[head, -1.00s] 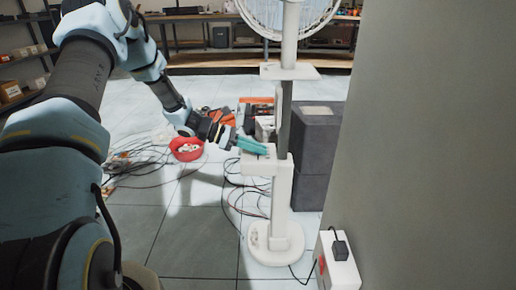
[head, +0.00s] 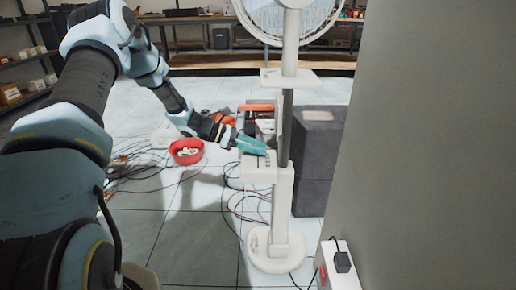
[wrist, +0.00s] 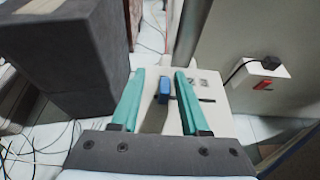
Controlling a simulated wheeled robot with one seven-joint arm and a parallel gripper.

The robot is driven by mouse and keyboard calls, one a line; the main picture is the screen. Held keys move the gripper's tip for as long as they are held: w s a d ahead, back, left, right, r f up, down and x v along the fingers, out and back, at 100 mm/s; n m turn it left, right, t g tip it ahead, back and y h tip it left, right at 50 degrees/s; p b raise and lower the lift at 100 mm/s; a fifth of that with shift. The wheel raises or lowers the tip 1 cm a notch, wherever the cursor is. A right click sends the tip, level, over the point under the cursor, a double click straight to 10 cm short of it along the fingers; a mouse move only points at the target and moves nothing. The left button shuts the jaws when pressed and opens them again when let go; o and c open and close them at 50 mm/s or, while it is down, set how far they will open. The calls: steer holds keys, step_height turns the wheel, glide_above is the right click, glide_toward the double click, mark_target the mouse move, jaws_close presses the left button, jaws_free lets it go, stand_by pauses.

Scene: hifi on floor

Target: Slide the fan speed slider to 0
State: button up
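A white pedestal fan (head: 289,55) stands on the floor in the head view, with a control box (head: 262,176) on its column. My gripper (head: 254,146) is at the top of this box. In the wrist view my gripper (wrist: 160,76) has its two teal fingers apart. A small blue slider knob (wrist: 164,88) shows between the fingertips, with gaps visible on both sides. A dark slot (wrist: 205,99) runs right from the knob, and printed digits, seemingly 2 and 3, lie above it. Other markings are hidden or too small to read.
A dark grey block (head: 318,160) stands just behind the fan, and a grey wall (head: 430,150) fills the right. A white power strip (head: 340,272) lies by the wall. A red bowl (head: 186,151) and loose cables lie on the left floor. The front tiles are mostly clear.

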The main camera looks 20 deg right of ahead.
steer(key=shift+a, duration=0.1)
steer(key=p+v, duration=0.1)
steer(key=v, duration=0.9)
steer(key=shift+a+r+p, duration=0.2)
steer(key=shift+a+p, duration=0.05)
steer(key=shift+p, duration=0.05)
steer(key=shift+w, duration=0.1)
steer(key=s+a+r+m+t+y, duration=0.35)
steer(key=s+a+m, duration=0.2)
steer(key=a, duration=0.45)
steer(key=s+a+r+m+t+y, duration=0.2)
steer(key=s+a+m+y, duration=0.3)
steer(key=a, duration=0.4)
steer(key=s+a+r+m+t+y, duration=0.2)
steer(key=s+a+r+m+y, duration=0.15)
steer(key=s+a, duration=0.5)
step_height(320, 180, up, 26)
steer(key=w+a+p, duration=0.1)
steer(key=p, duration=2.6)
steer(key=shift+w+a, duration=0.2)
steer(key=shift+w, duration=0.1)
